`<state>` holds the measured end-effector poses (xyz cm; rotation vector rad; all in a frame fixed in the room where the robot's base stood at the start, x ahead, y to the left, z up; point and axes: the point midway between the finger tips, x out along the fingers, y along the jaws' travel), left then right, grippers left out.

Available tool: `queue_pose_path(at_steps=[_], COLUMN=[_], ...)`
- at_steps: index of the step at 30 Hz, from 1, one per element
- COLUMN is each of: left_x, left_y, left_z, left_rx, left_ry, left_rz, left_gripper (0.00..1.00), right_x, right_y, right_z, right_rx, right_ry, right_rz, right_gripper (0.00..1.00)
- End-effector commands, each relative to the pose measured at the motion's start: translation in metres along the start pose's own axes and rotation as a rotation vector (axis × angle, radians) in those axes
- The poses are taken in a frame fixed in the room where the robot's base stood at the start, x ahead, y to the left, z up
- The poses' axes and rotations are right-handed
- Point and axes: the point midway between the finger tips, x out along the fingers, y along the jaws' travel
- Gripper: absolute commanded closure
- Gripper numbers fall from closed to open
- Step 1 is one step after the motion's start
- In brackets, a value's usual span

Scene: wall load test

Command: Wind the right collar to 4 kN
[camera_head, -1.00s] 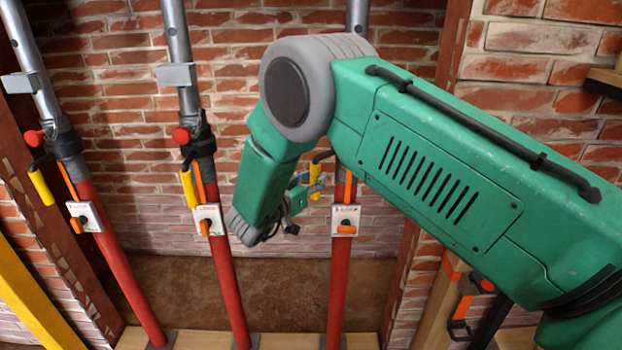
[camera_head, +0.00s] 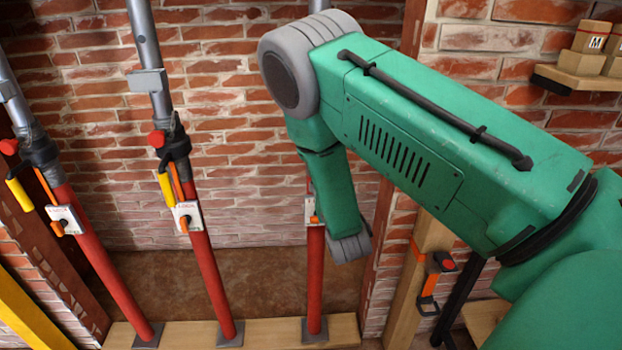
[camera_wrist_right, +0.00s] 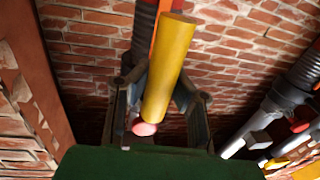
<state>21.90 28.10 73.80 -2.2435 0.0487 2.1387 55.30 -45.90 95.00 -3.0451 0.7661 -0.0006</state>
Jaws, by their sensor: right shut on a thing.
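The right prop (camera_head: 315,280) is a red tube standing on a wooden sill. My right arm hides its collar in the head view. Its white plate with an orange tab (camera_head: 311,211) is partly covered, and no reading is legible. In the right wrist view, the yellow handle (camera_wrist_right: 168,65) runs up between the fingers of my right gripper (camera_wrist_right: 153,98), which is shut on it. A pinkish round end (camera_wrist_right: 144,128) shows at the handle's base. The dark prop body (camera_wrist_right: 146,32) is behind it. My left gripper is in neither view.
The middle prop (camera_head: 207,262) and left prop (camera_head: 98,262) have yellow handles, red knobs and white plates. A brick wall (camera_head: 240,180) is behind. A shelf with boxes (camera_head: 577,82) is at upper right. An orange-and-black clamp (camera_head: 432,285) is on a post at right.

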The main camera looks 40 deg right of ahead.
Motion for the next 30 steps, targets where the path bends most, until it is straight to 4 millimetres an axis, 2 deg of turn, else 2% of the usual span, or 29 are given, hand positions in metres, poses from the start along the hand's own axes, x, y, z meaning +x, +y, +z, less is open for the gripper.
queue_pose_path(at_steps=[3,10,30], left_x=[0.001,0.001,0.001], left_y=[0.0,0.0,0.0], left_z=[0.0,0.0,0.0], left_rx=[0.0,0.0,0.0], left_ry=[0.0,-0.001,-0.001], left_rz=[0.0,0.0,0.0], left_gripper=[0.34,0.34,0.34], right_x=[-0.003,-0.003,-0.002], right_y=[0.015,0.029,0.037], right_z=[0.005,0.005,0.004], right_rx=[-0.002,-0.002,-0.005], right_ry=[-0.013,-0.014,-0.013], right_rz=[0.013,0.016,0.019], right_gripper=[1.0,1.0,1.0])
